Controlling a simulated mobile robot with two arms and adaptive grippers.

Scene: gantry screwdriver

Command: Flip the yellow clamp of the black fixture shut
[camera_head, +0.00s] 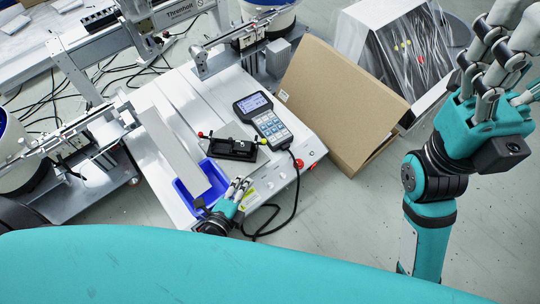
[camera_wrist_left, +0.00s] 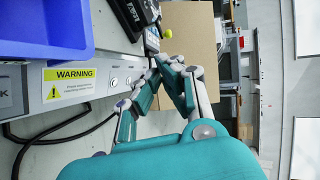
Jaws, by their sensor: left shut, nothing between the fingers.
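The black fixture (camera_head: 232,149) lies on the light machine top. Its yellow clamp knob (camera_head: 264,141) sticks out at its right end, and a red knob (camera_head: 200,134) shows at its left end. The yellow knob also shows in the left wrist view (camera_wrist_left: 168,33), beyond my fingertips. My left gripper (camera_head: 242,183) is shut and empty, in front of the fixture and apart from it. It fills the middle of the left wrist view (camera_wrist_left: 163,62). My right gripper (camera_head: 492,45) is raised at the upper right, far from the fixture, with its fingertips partly cut off.
A blue bin (camera_head: 186,203) sits left of my left gripper. A keypad unit (camera_head: 265,120) with a black cable stands behind the fixture. A brown board (camera_head: 335,100) leans at the machine's right side. A warning label (camera_wrist_left: 70,84) marks the front face.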

